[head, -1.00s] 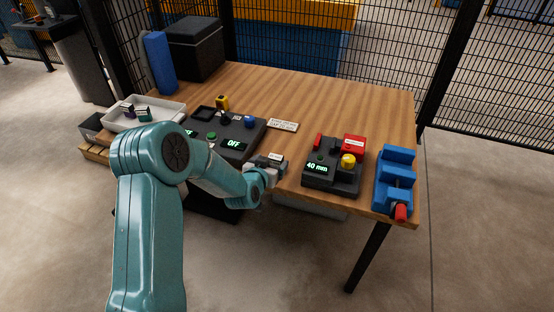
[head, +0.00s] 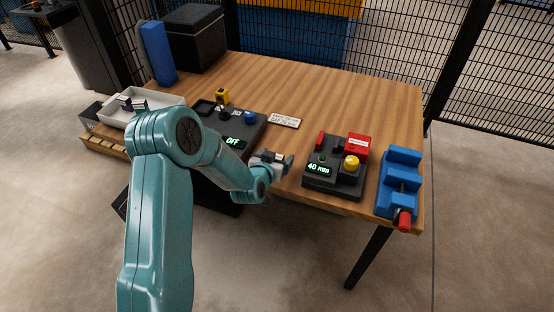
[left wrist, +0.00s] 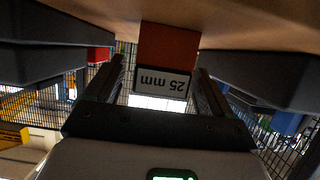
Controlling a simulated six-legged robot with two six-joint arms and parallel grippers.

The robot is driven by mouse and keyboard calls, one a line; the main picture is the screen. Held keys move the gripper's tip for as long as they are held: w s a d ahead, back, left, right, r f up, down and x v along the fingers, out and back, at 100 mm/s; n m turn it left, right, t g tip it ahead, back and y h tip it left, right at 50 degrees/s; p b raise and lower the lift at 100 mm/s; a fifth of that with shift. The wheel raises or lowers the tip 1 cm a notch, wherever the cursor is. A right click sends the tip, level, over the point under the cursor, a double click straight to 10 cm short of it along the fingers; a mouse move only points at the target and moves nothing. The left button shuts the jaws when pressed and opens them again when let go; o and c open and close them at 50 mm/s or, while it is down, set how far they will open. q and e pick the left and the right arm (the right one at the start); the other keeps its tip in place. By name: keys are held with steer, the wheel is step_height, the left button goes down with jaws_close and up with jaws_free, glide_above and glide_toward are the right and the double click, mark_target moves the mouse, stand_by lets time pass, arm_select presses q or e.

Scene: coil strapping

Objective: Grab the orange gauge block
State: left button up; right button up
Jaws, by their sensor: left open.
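The orange gauge block (left wrist: 166,45) shows in the left wrist view, with a white label reading "25 mm" upside down. It lies between the two spread fingers of my left gripper (left wrist: 160,85), with a visible gap on each side. My left gripper (head: 282,163) is open, low over the table's front edge in the head view, between the black panel and the 40 mm unit. I cannot pick out the orange block in the head view. My right gripper is in neither view.
On the wooden table (head: 340,95) stand the black panel reading OFF (head: 248,128), the 40 mm unit (head: 330,186) with its yellow knob, and a blue clamp (head: 401,170). A white tray (head: 172,100) is at the left. The table's back middle is clear.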

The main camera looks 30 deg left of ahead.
arm_select(q)
steer(key=shift+s+r, duration=0.1)
steer(key=shift+s, duration=0.05)
steer(key=shift+c, duration=0.7)
steer(key=c, duration=0.9)
steer(key=shift+c, duration=0.2)
